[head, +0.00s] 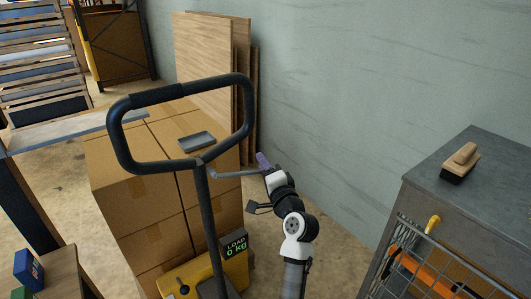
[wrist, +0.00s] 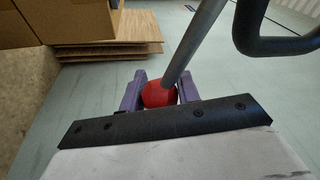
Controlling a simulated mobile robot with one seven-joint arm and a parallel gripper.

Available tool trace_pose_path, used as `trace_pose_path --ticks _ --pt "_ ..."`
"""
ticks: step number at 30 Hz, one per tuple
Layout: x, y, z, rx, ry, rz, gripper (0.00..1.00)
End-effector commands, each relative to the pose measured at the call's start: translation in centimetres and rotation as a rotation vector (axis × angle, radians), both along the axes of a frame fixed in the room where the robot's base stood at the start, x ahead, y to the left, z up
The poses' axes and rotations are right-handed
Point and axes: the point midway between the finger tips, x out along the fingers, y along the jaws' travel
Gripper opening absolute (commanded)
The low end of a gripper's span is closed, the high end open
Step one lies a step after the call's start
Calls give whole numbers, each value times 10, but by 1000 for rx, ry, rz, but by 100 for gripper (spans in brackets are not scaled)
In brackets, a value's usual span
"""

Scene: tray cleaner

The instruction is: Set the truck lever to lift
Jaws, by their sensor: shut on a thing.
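The pallet truck has a dark loop handle (head: 118,135) on a grey upright column (head: 206,215) and a yellow body (head: 238,270). Its thin grey lever (head: 235,174) runs from the column just under the loop to the right, close to level. In the wrist view the lever's rod (wrist: 202,40) ends in a red ball knob (wrist: 159,94). My gripper (head: 264,161) is at the lever's outer end, its purple fingers (wrist: 160,92) shut on the red knob from both sides. The knob is hidden in the head view.
Stacked cardboard boxes (head: 115,172) bearing a small grey tray (head: 197,140) stand behind the truck. Wooden boards (head: 205,55) lean on the wall. A grey cabinet (head: 478,190) with a brush (head: 461,162) stands right, beside a wire basket (head: 440,262). The truck's display (head: 235,247) reads 0 kg.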

Motion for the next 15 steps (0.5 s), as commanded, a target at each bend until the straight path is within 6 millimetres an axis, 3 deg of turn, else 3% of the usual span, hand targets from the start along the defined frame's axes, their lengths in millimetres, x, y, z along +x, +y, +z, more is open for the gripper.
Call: trace_pose_path --ticks 15 --pt "-7 10 -29 163 120 -1 0"
